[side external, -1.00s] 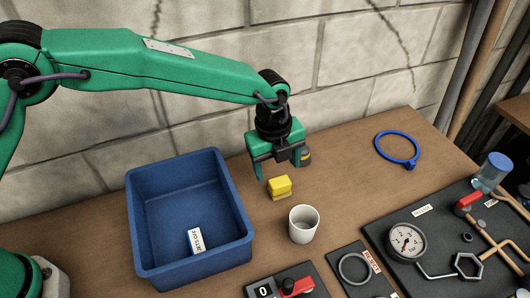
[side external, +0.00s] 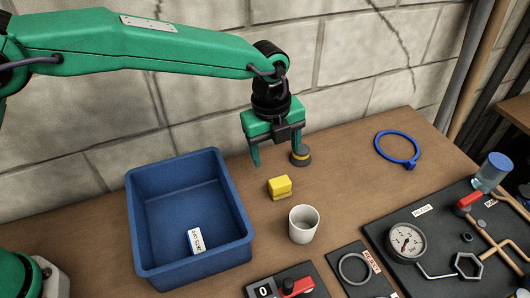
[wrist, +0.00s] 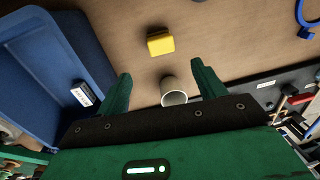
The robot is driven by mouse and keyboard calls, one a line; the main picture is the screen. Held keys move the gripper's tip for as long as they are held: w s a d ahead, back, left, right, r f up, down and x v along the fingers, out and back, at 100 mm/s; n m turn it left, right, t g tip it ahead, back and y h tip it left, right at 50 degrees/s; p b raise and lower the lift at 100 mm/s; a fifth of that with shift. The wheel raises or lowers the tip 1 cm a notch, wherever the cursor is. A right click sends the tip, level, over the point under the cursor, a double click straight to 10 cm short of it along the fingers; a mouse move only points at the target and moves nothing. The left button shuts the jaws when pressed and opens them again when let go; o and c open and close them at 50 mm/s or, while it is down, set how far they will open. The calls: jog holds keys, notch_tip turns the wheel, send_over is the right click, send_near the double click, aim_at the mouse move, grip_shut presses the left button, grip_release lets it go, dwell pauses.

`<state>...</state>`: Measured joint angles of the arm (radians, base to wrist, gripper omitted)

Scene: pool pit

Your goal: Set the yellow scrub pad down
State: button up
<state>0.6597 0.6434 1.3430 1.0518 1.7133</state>
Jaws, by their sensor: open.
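The yellow scrub pad (side external: 280,187) lies on the wooden bench between the blue bin and the white cup. It also shows in the wrist view (wrist: 160,42), apart from both fingers. My gripper (side external: 275,160) is open and empty, raised above the bench behind the pad. In the wrist view my gripper (wrist: 160,85) shows both green fingers spread with nothing between them touching.
The blue bin (side external: 240,216) holds a small white labelled block (side external: 196,241). A white cup (side external: 303,224) stands in front of the pad. A dark round item with a yellow band (side external: 301,156) stands behind. A blue ring (side external: 397,147) and gauge panel (side external: 440,215) are right.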

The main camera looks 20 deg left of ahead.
jog(key=s+a+r+n+t, duration=0.1)
jog(key=s+a+r+n, duration=0.2)
jog(key=a+r+n, duration=0.5)
jog(key=s+a+r+n+t, duration=0.1)
jog(key=s+a+r+n, duration=0.3)
jog(key=a, duration=0.8)
jog(key=s+a+n+t, duration=0.2)
jog(key=s+a+n, duration=1.3)
jog(key=shift+s+f+t+y, duration=0.25)
jog(key=shift+s+t+y, duration=0.05)
jog(key=shift+s+y, duration=0.1)
